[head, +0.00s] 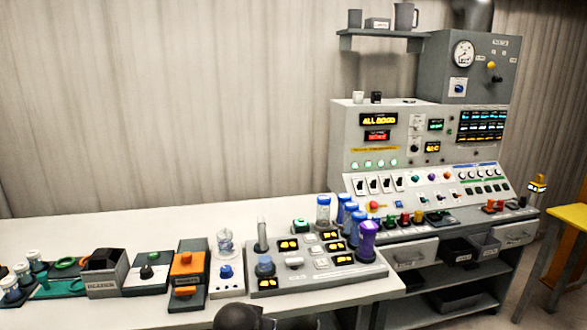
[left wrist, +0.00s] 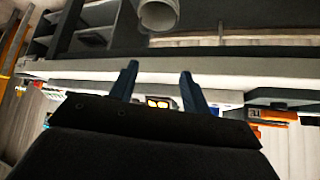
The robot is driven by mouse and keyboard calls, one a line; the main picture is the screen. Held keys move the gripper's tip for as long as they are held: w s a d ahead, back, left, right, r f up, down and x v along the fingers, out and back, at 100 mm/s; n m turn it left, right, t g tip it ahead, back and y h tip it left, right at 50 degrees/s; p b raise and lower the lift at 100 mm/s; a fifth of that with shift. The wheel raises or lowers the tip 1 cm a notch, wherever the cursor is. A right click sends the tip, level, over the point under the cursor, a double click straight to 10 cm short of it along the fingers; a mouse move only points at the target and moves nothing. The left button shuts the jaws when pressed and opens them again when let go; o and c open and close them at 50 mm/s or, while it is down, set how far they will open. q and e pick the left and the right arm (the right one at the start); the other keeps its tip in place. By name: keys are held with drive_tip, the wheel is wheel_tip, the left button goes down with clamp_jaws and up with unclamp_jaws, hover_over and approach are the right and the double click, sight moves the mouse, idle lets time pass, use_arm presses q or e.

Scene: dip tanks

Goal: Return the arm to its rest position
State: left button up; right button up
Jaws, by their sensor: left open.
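My left gripper (left wrist: 159,72) shows in the left wrist view with its two dark fingers spread apart and nothing between them. The pale edge of the bench (left wrist: 230,66) passes beyond the fingertips, and no contact with it shows. In the head view only dark rounded parts of my arm show at the bottom edge, in front of the bench (head: 90,218); the fingers cannot be made out there. My right gripper is in neither view.
A grey tank panel (head: 320,262) with lit displays and blue-capped cylinders stands near the bench's right end. Small devices line the bench's front left. A control console (head: 350,150) stands behind at right, beside a yellow-topped table (head: 570,216). The back left of the bench is clear.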

use_arm(q)
drive_tip(key=s+a+f+g, duration=0.2)
drive_tip(key=s+f, duration=0.6)
drive_tip(key=s, duration=0.3)
drive_tip(key=s+a+f+g, duration=0.2)
drive_tip(key=s+f, duration=0.5)
drive_tip(key=s, duration=0.5)
drive_tip(key=s+a+f+g, duration=0.2)
drive_tip(key=s+a+f, duration=0.1)
drive_tip(key=s+f, duration=0.5)
drive_tip(key=s, duration=0.3)
drive_tip(key=shift+s+a+f+n+g+y, duration=0.2)
drive_tip(key=shift+s+f+n+g+y, duration=0.1)
drive_tip(key=shift+f+n, duration=0.1)
drive_tip(key=shift+w+r, duration=0.1)
drive_tip(key=shift+r, duration=0.05)
drive_tip(key=shift+c, duration=1.3)
drive_tip(key=shift+a, duration=0.1)
